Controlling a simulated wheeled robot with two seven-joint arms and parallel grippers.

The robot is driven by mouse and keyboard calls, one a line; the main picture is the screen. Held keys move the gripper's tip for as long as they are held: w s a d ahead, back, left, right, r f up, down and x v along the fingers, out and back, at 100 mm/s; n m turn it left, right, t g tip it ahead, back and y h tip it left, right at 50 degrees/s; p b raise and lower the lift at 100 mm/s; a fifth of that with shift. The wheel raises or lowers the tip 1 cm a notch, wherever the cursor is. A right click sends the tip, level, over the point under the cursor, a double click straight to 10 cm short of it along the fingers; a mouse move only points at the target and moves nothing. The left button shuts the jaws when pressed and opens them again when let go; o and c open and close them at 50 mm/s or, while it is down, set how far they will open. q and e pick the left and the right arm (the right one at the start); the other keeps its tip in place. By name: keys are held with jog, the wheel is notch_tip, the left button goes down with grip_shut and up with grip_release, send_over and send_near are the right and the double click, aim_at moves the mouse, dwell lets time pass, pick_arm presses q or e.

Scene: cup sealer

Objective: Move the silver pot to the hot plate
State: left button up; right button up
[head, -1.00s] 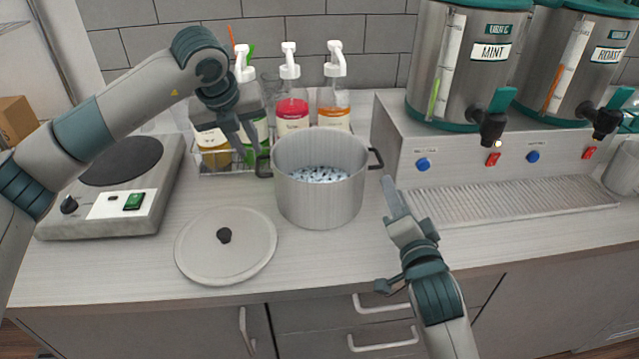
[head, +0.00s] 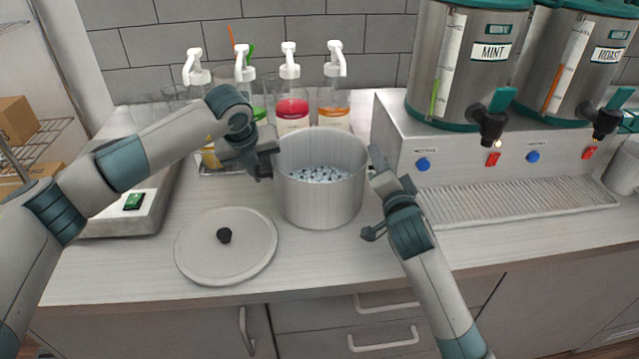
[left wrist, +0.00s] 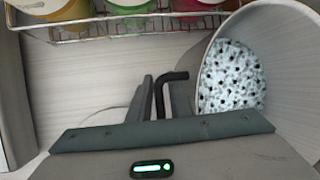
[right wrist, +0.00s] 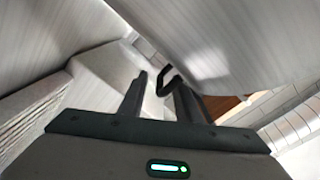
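The silver pot (head: 320,195) stands on the counter with small white and dark pieces inside. My left gripper (head: 264,160) is at its left side. In the left wrist view the pot's dark handle (left wrist: 172,78) lies between the open left fingers (left wrist: 163,98). My right gripper (head: 376,172) is at the pot's right side. In the right wrist view the other handle (right wrist: 166,80) shows between the open right fingers (right wrist: 160,95).
The pot lid (head: 210,260) lies flat on the counter in front of the hot plate and pot. Pump bottles (head: 292,105) stand in a rack behind. The drink dispenser (head: 440,150) is close on the right.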

pick_arm(q)
jog(key=shift+c, duration=0.6)
pick_arm(e)
jog(key=shift+c, duration=0.7)
pick_arm(q)
grip_shut()
pick_arm(e)
grip_shut()
jog(key=shift+f, duration=0.15)
